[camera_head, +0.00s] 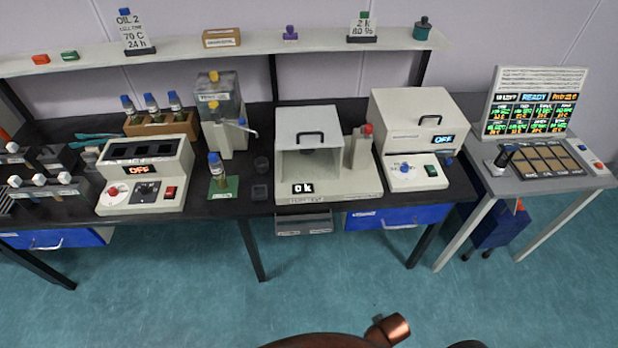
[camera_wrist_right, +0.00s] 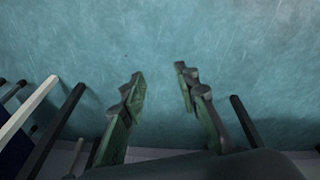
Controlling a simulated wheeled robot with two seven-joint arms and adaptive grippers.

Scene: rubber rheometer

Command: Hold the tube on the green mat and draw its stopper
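The tube (camera_head: 219,180) stands upright on the green mat (camera_head: 228,190) near the front edge of the dark bench in the head view. It holds brownish liquid, and its blue stopper (camera_head: 214,157) sits on top. My right gripper (camera_wrist_right: 160,90) shows in the right wrist view with its two fingers apart and nothing between them, over the blue floor. Neither gripper shows in the head view, so both are away from the tube.
A heater box reading OFF (camera_head: 148,175) stands left of the mat. A dispenser (camera_head: 222,110) stands behind it.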

